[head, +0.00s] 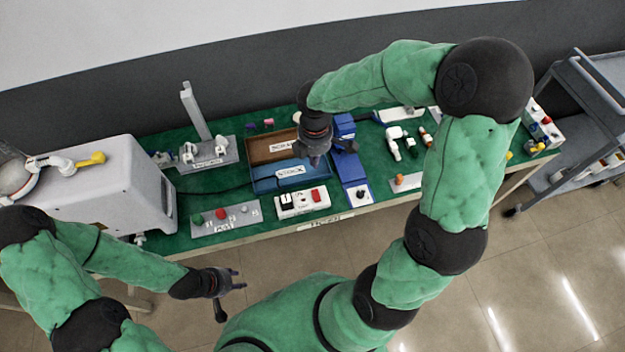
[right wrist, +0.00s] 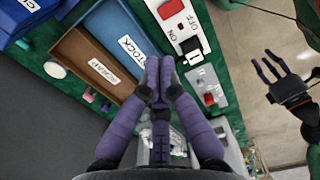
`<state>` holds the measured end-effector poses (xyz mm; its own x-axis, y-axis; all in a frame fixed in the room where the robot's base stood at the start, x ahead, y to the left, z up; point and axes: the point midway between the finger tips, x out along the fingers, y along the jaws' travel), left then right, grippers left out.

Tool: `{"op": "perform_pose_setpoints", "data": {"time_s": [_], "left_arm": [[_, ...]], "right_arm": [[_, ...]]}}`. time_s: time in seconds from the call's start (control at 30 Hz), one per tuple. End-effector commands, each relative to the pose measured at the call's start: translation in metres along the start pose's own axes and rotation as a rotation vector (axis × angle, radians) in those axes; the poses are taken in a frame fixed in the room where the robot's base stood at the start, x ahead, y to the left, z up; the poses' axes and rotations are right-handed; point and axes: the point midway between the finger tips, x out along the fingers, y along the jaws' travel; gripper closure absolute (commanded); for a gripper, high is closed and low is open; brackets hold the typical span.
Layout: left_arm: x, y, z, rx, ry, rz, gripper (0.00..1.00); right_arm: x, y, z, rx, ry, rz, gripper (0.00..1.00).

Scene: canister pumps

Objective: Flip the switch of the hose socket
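A white switch box (head: 303,202) stands near the front edge of the green table. It carries a black rocker (head: 287,202), a white round part and a red switch (head: 316,195). In the right wrist view the box (right wrist: 183,32) shows at the top, with ON and OFF labels beside the black rocker (right wrist: 191,45). I cannot read which switch belongs to the hose socket. My right gripper (head: 322,160) hangs above the trays, behind the box and apart from it. In its wrist view its fingertips (right wrist: 159,62) are together and empty. My left gripper (head: 238,280) is open and empty before the table.
A brown tray (head: 257,143) and a blue STOCK tray (head: 262,184) lie below my right gripper. A grey panel (head: 245,222) with green and red knobs is left of the box. A large white machine (head: 110,200) fills the table's left end. A grey cart (head: 560,128) stands right.

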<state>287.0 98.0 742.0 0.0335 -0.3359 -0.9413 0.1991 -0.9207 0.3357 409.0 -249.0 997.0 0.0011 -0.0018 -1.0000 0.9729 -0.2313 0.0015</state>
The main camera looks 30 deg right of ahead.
Motion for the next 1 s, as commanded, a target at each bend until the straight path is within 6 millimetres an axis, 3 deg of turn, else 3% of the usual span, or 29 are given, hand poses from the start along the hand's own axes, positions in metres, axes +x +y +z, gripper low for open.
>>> {"op": "perform_pose_setpoints", "data": {"time_s": [0.37, 1.0], "left_arm": [[0.003, -0.001, 0.000, 0.000, 0.000, 0.000, 0.60], [0.039, -0.014, -0.001, 0.000, 0.000, 0.000, 0.60]], "right_arm": [[0.010, -0.001, 0.000, 0.001, 0.000, -0.002, 1.00], [0.120, -0.001, -0.001, 0.002, 0.002, -0.002, 1.00]]}}
